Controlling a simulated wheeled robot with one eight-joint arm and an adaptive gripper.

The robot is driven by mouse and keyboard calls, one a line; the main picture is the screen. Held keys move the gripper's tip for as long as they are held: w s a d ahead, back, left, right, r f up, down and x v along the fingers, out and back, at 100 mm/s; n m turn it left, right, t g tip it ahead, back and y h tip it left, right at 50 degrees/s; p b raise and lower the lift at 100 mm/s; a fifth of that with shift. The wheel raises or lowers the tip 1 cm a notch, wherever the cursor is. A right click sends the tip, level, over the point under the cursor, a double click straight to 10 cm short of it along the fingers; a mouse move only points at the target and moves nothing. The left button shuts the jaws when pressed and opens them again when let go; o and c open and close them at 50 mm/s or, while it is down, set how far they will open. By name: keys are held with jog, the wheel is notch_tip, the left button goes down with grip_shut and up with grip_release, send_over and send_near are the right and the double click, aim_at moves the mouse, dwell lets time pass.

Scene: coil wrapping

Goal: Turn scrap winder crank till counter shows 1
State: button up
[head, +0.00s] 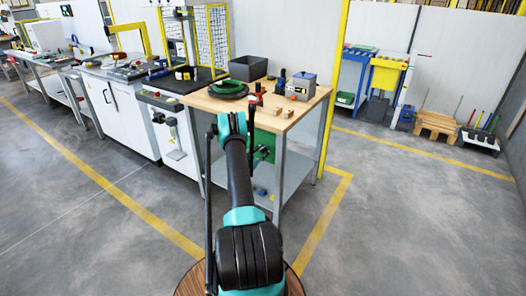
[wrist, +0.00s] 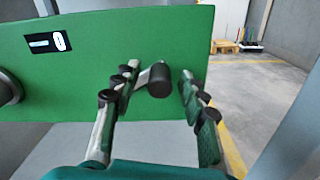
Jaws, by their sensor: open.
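The scrap winder's green panel (wrist: 80,85) fills much of the wrist view and shows behind my arm in the head view (head: 266,143). A small counter (wrist: 48,42) with a dark face and a white window sits at its upper left; I cannot read its digit surely. The crank's dark cylindrical handle (wrist: 160,81) sticks out near the panel's right side, on a light grey arm. My gripper (wrist: 156,74) is open, one finger on each side of the handle, with a gap visible at the right. Contact at the left is unclear.
A dark round part (wrist: 8,88) shows at the panel's left edge. Above the panel, the wooden workbench (head: 222,103) carries a green coil (head: 228,87), a grey bin (head: 248,68) and a grey box (head: 301,84). Floor to the right (head: 400,220) is clear.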

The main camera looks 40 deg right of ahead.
jog(key=shift+c, duration=0.5)
grip_shut()
jog(key=shift+s+d+f+m, duration=0.1)
jog(key=shift+f+m, duration=0.25)
jog(key=shift+m, duration=0.45)
jog(key=shift+s+a+f+m, duration=0.15)
jog(key=shift+f+m, duration=0.15)
jog(key=shift+m, duration=0.5)
jog(key=shift+s+d+f+m, duration=0.15)
jog(key=shift+f+m, duration=0.2)
jog(key=shift+m, duration=0.45)
jog(key=shift+o, duration=0.5)
grip_release()
jog(key=shift+r, duration=0.1)
notch_tip(320, 180, up, 10)
jog(key=shift+f, duration=0.1)
